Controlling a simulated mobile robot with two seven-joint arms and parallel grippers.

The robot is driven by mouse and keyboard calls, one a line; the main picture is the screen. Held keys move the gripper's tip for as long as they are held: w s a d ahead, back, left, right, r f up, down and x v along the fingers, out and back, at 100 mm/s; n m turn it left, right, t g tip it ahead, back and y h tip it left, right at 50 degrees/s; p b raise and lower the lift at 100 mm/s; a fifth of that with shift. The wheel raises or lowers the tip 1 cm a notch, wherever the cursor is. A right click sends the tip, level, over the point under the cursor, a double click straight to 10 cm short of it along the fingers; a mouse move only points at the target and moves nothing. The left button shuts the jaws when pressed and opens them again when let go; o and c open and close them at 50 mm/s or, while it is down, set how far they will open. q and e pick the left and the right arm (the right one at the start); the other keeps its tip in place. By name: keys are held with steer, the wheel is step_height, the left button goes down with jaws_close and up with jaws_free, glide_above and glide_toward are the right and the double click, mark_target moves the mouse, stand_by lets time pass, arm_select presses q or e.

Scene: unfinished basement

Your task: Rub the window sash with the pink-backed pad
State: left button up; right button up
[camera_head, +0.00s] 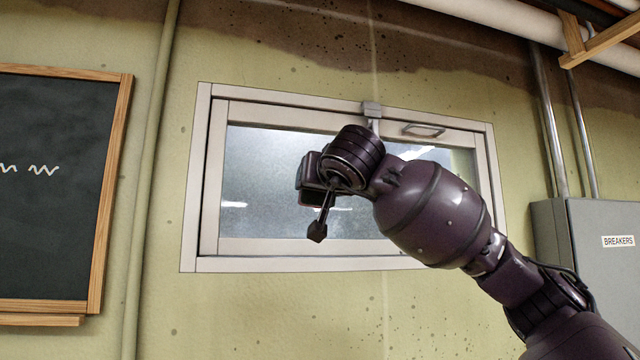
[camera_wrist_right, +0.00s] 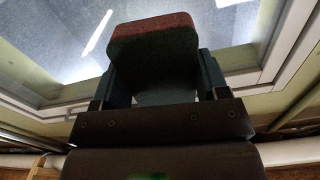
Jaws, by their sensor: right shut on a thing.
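The window sash (camera_head: 214,180) is a pale frame around frosted glass, set in the wall, with a latch at its top. Part of its frame also shows in the right wrist view (camera_wrist_right: 272,47). My right gripper (camera_head: 318,180) is in front of the glass in the head view. In the right wrist view, its fingers (camera_wrist_right: 160,78) are shut on the pad (camera_wrist_right: 152,40), which has a dull reddish face and a dark body. The pad overlaps the glass there; I cannot tell whether it touches. My right arm hides part of the sash's lower right. My left gripper is out of view.
A wood-framed chalkboard (camera_head: 60,190) hangs on the left, beside a vertical pipe (camera_head: 150,180). A grey breaker box (camera_head: 590,270) stands on the right, under metal conduits. A thick white pipe (camera_head: 500,20) runs above the window. The wall below the window is clear.

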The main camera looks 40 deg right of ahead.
stand_by(0.4)
steer(key=shift+w+d+r, duration=0.2)
steer(key=shift+w+d, duration=0.05)
steer(key=shift+w, duration=0.2)
steer(key=shift+p+x, duration=0.35)
steer(key=shift+x, duration=0.5)
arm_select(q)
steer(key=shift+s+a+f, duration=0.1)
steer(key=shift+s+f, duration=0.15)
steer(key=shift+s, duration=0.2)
arm_select(e)
steer(key=shift+w+d+r, duration=0.25)
steer(key=shift+w+d, duration=0.1)
steer(key=shift+w, duration=0.25)
steer(key=shift+w+d+r, duration=0.2)
steer(key=shift+w+d, duration=0.1)
steer(key=shift+w, duration=0.35)
steer(key=shift+w+d+r, duration=0.25)
steer(key=shift+w+d, duration=0.1)
steer(key=shift+w, duration=0.25)
steer(key=shift+x, duration=1.05)
steer(key=s+d, duration=0.2)
steer(key=d, duration=0.1)
steer(key=shift+d, duration=0.3)
